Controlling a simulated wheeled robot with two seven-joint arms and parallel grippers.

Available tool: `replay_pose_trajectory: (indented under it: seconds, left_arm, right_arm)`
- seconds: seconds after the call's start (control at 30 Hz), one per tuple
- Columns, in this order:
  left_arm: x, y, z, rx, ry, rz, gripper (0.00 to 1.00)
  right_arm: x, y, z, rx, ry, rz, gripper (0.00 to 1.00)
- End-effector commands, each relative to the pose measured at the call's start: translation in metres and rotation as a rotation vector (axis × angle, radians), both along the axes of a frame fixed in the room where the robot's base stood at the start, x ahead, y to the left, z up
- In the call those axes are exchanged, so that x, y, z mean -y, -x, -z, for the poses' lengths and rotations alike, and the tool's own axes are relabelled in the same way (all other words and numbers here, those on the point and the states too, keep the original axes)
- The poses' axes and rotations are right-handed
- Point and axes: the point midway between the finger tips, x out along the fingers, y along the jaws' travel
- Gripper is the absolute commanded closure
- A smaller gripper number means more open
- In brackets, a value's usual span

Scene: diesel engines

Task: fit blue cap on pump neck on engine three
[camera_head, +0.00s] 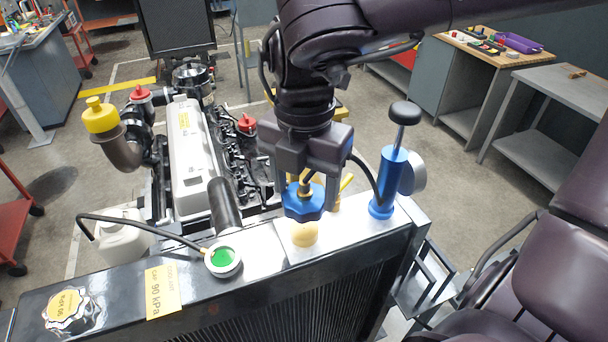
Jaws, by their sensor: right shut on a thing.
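My right gripper (305,190) comes down from the top of the view and is shut on a blue lobed cap (302,209) with a brass fitting on top. The cap is over or just in front of a short tan round piece (303,236) on the radiator's top; I cannot tell whether they touch. A blue hand pump (390,180) with a black knob stands upright to the right, and a black hose runs from it towards the gripper. An open metal neck (223,261) with green inside is to the left, with a hose attached. My left gripper is not in view.
The radiator's dark top (120,293) spans the front. A silver cap (70,310) with a yellow label lies at its left end. The engine (190,155) is behind, with a yellow cap (100,115) and red caps. A white bottle (122,235) stands at left.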

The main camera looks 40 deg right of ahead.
Motion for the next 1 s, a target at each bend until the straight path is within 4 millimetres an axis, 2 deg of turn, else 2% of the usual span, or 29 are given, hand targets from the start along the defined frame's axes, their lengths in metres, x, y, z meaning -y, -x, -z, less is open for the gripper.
replay_pose_trajectory:
  seconds: [0.33, 0.57, 1.0]
  left_arm:
    - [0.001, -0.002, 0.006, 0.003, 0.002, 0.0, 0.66]
    - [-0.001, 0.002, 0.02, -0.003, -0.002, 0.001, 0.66]
    - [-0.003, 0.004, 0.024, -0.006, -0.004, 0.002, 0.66]
  right_arm:
    - [0.0, 0.001, 0.03, -0.003, -0.002, -0.002, 0.85]
    - [0.0, 0.0, 0.05, -0.002, -0.001, -0.001, 0.85]
    - [0.0, 0.0, 0.05, 0.0, -0.001, -0.001, 0.85]
